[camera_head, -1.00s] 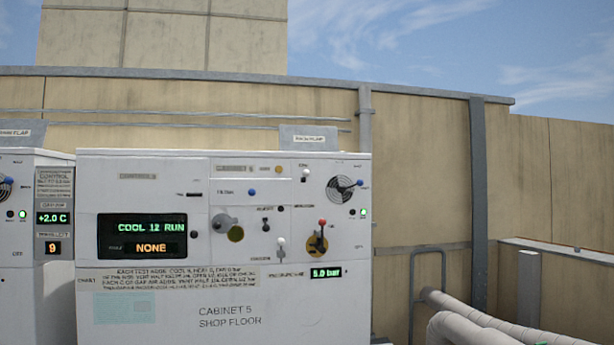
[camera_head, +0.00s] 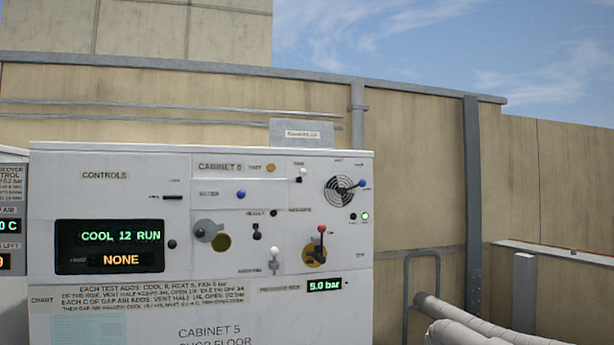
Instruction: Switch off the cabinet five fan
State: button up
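The cabinet five (camera_head: 105,215) stands at centre left in the head view, white, with the label "CABINET 5". Its fan (camera_head: 339,191), a round black grille, sits at the upper right of the panel, with a blue-tipped lever (camera_head: 362,183) at its right side. A green lamp (camera_head: 365,216) is lit below it, beside a dark one. A small switch with a white knob (camera_head: 302,172) is left of the fan under a small label too blurred to read surely. The display (camera_head: 110,246) reads "COOL 12 RUN" and "NONE". My gripper is not in view.
A red-tipped lever (camera_head: 321,230) on a yellow plate, a blue knob (camera_head: 241,194) and a white-tipped lever (camera_head: 276,253) are on the same panel. A gauge (camera_head: 325,286) reads 5.0 bar. Another cabinet (camera_head: 12,289) shows at far left. Pipes (camera_head: 465,328) run at lower right.

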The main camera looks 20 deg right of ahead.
aim_at(302, 173)
jog(key=z, duration=0.05)
jog(key=i, duration=1.2)
jog(key=u, duration=0.5)
